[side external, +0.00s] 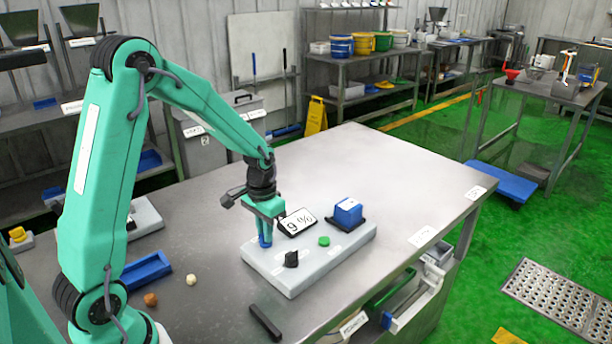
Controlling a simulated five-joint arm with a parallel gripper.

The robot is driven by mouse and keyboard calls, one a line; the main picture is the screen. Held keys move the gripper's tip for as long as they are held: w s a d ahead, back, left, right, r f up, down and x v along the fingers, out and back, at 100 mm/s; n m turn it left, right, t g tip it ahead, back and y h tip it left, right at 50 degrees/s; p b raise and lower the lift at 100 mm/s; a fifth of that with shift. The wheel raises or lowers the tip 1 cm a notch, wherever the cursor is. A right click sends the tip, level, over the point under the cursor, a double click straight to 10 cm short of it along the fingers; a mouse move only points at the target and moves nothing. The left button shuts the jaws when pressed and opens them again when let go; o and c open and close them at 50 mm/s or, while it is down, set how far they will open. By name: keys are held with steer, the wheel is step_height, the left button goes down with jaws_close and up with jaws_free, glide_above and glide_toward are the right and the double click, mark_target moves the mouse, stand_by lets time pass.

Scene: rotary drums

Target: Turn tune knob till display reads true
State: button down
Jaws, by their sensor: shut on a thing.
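A pale grey control panel (325,262) lies on the steel table. A tilted white display (298,222) at its back edge reads what looks like "9 %". My gripper (265,242) points down at the panel's left end, beside the display. It is shut, with its blue fingertips low at the panel top. The knob between them is hidden by the fingers, and its label cannot be read. A black knob (291,259) stands apart on the front part of the panel, right of my gripper. A green button (324,240) sits near the middle.
A blue box (347,213) on a black base stands at the panel's right back. A black bar (265,323), a blue tray (146,272) and two small lumps (191,279) lie on the table.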

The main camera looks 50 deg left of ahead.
steer(key=shift+n, duration=2.3)
steer(key=c, duration=1.4)
jaws_free()
steer(key=shift+c, duration=0.2)
steer(key=shift+r, duration=3.95)
